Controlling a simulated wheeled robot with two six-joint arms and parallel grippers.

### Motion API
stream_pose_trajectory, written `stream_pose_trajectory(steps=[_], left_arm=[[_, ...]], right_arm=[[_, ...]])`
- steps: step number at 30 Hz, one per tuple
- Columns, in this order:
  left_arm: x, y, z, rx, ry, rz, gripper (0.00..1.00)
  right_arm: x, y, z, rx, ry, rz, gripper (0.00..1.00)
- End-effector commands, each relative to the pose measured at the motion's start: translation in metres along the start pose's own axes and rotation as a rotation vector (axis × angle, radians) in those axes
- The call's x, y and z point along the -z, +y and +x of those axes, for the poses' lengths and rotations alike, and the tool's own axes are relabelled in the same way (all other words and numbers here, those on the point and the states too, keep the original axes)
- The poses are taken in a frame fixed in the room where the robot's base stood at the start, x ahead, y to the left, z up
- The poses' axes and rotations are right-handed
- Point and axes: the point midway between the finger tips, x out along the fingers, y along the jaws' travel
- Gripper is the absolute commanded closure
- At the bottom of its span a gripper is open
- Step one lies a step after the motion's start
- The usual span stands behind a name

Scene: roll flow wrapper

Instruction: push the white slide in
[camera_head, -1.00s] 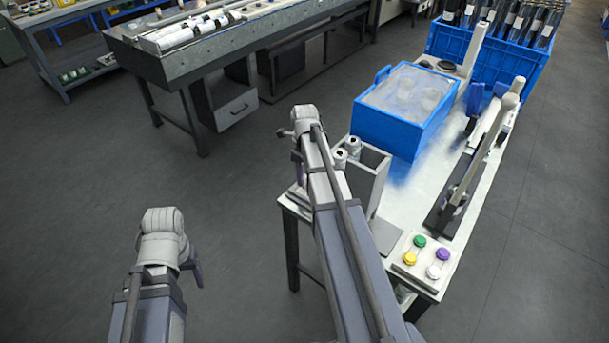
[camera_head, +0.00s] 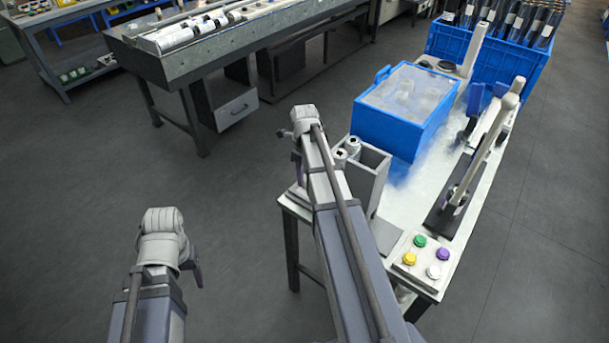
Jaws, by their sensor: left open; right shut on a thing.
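My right gripper (camera_head: 297,160) is at the left edge of the white table, beside the pale box with metal cans. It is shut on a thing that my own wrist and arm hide. A pale white part (camera_head: 297,191) shows low beside my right forearm at the table edge; I cannot tell whether it is the white slide. My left gripper (camera_head: 196,268) is open, low over the bare floor, apart from the table. Only a dark finger of it shows past the wrist.
The pale box (camera_head: 373,182) holds metal cans (camera_head: 346,151). Behind it stands a blue bin (camera_head: 388,133) with a clear lid. A button panel (camera_head: 425,256) is at the table's near end. A long pale lever (camera_head: 487,147) runs along the right.

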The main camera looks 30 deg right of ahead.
Motion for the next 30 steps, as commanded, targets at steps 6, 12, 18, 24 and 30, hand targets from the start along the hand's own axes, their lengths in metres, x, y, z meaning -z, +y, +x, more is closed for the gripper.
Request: stream_pose_trajectory(steps=[6, 12, 18, 24, 30], left_arm=[[0.000, 0.000, 0.000, 0.000, 0.000, 0.000, 0.35], [0.000, 0.000, 0.000, 0.000, 0.000, 0.000, 0.35], [0.000, 0.000, 0.000, 0.000, 0.000, 0.000, 0.35], [0.000, 0.000, 0.000, 0.000, 0.000, 0.000, 0.35], [0.000, 0.000, 0.000, 0.000, 0.000, 0.000, 0.35]], right_arm=[[0.010, 0.001, 0.000, 0.000, 0.000, 0.002, 1.00], [0.049, 0.002, 0.000, 0.000, 0.000, 0.005, 1.00], [0.070, 0.001, 0.000, 0.000, 0.000, 0.001, 1.00], [0.068, 0.000, 0.000, 0.000, 0.000, 0.000, 1.00], [0.068, 0.000, 0.000, 0.000, 0.000, 0.000, 0.39]])
